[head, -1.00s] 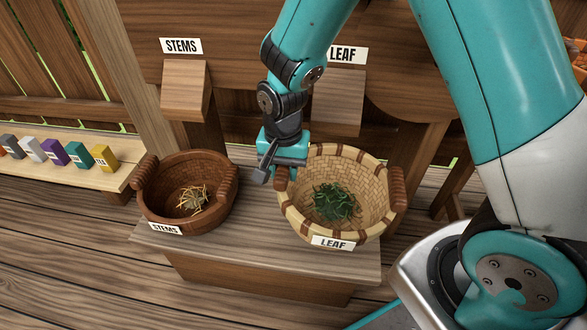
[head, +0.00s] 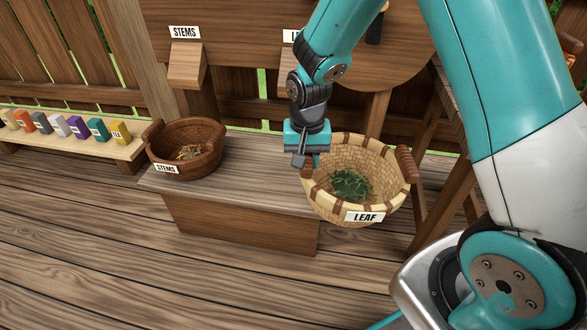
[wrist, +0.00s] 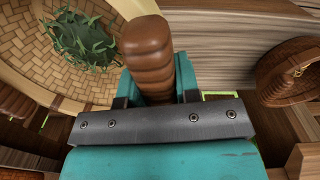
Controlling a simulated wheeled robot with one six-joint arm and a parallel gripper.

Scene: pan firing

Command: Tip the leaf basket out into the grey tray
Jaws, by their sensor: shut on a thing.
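The leaf basket (head: 325,205) is pale woven straw with brown bands, brown handles and a LEAF label, and holds a heap of green leaves (head: 350,184). My gripper (head: 308,162) is shut on its left handle. In the wrist view the brown handle (wrist: 147,55) sits between the jaws, with the basket's woven inside (wrist: 35,45) and the leaves (wrist: 82,40) at upper left. The basket is roughly upright, at the right end of the bench and seemingly held clear of it. I see no grey tray in these views.
The darker stems basket (head: 215,150) stands on the wooden bench (head: 250,175), with free bench top to its right. Several coloured boxes (head: 77,126) line a shelf at left. A wooden chute (head: 187,66) under a STEMS label and wooden posts stand behind.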

